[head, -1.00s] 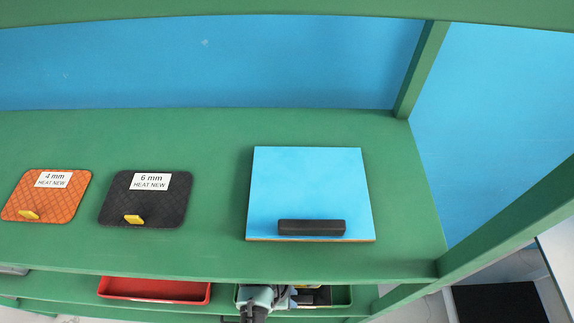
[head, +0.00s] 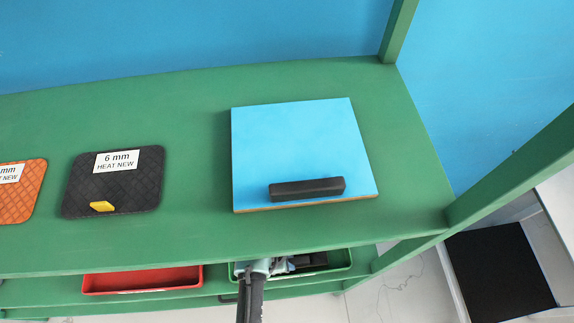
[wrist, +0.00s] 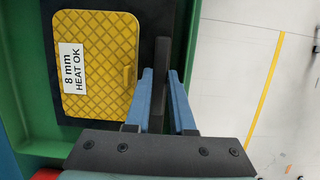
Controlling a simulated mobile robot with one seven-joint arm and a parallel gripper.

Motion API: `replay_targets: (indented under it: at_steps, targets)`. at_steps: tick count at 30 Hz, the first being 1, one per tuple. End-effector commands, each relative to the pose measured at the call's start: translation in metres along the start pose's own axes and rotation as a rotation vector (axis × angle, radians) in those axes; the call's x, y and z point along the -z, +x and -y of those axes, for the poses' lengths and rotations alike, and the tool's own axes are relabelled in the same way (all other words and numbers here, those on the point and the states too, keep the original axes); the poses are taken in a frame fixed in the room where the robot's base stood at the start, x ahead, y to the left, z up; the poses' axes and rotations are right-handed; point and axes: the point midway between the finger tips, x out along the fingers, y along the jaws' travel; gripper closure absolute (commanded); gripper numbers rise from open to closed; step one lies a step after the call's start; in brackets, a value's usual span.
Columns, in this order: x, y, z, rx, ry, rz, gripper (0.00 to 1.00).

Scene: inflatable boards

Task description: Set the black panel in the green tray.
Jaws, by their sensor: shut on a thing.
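The black panel (wrist: 148,35) lies within the green tray (wrist: 190,35) in the wrist view, though I cannot tell whether it rests on the tray floor. A yellow quilted pad labelled "8 mm HEAT OK" (wrist: 102,75) shows on the panel. My gripper (wrist: 162,85) has its blue fingers shut on the panel's dark upright handle (wrist: 160,68). In the head view the green tray (head: 345,270) is on the lower shelf, with the panel (head: 312,262) showing dark in it. My gripper (head: 283,266) is at its left part, and the upper shelf hides some of the tray.
A blue panel with a black handle (head: 290,140) lies on the upper green shelf (head: 190,215). A black "6 mm" pad (head: 120,190) and an orange pad (head: 20,195) lie to its left. A red tray (head: 142,281) is left of the green one. A green post stands at right.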

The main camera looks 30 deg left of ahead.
Motion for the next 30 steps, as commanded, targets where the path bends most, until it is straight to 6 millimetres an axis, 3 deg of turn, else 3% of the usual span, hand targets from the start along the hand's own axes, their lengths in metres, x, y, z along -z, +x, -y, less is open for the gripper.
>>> replay_targets:
  at_steps: [5,6,8,23,30]
  targets:
    - [0.0,0.001,-0.001,-0.001,0.001,0.001,1.0]
    - [0.001,0.002,0.0,0.001,0.0,0.0,0.74]
    - [0.001,0.001,0.0,0.001,0.0,0.0,0.66]
    - [0.001,0.001,0.0,0.0,0.0,0.0,0.66]
    - [-0.001,-0.017,0.0,0.0,-0.001,0.0,0.66]
